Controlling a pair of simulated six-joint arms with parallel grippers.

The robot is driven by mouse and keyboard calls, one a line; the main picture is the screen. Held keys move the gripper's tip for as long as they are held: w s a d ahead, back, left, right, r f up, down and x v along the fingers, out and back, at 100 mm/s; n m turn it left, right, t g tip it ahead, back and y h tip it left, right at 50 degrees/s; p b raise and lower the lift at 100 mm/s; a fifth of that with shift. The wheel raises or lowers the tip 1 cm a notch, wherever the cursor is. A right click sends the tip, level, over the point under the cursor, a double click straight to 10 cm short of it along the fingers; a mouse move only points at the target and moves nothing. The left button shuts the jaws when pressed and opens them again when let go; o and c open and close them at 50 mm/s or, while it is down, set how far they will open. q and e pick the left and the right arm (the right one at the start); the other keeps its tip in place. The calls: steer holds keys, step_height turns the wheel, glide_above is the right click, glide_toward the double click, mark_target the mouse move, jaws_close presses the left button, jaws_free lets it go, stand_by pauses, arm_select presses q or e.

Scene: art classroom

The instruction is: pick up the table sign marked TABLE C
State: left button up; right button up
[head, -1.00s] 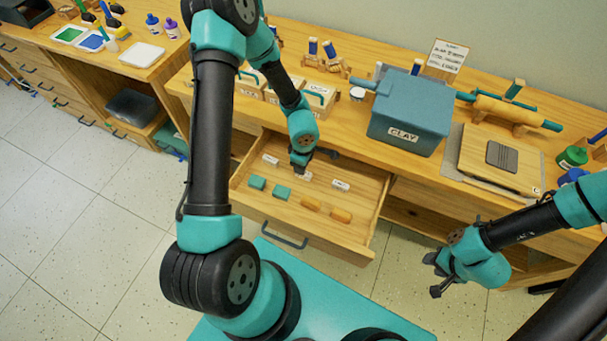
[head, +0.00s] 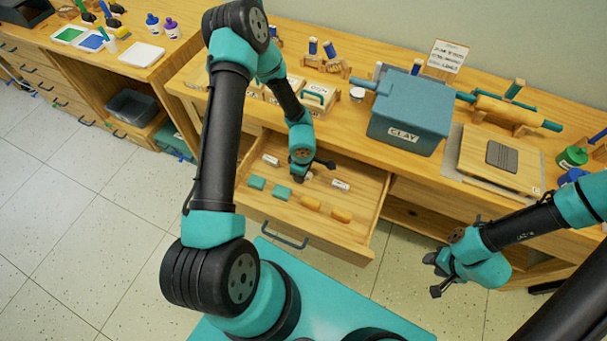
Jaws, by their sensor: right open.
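Several small white table signs lie in the open wooden drawer (head: 318,232). One sign (head: 271,160) is at the left and one (head: 341,185) at the right. A third sign (head: 308,176) is mostly hidden under my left gripper. Their lettering is too small to read, so I cannot tell which is TABLE C. My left gripper (head: 312,172) is low over the middle sign, its dark fingers spread apart. I cannot tell whether it touches the sign. My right gripper (head: 434,275) is open and empty, in front of the cabinet at the right, away from the drawer.
Green blocks (head: 281,192) and orange blocks (head: 311,203) lie at the drawer's front. Behind it, the bench holds small wooden boxes (head: 318,97), a blue-grey CLAY box (head: 408,115) and a wooden board (head: 485,173).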

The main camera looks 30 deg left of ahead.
arm_select(q)
steer(key=shift+f, duration=0.2)
steer(key=shift+c, duration=0.5)
jaws_close()
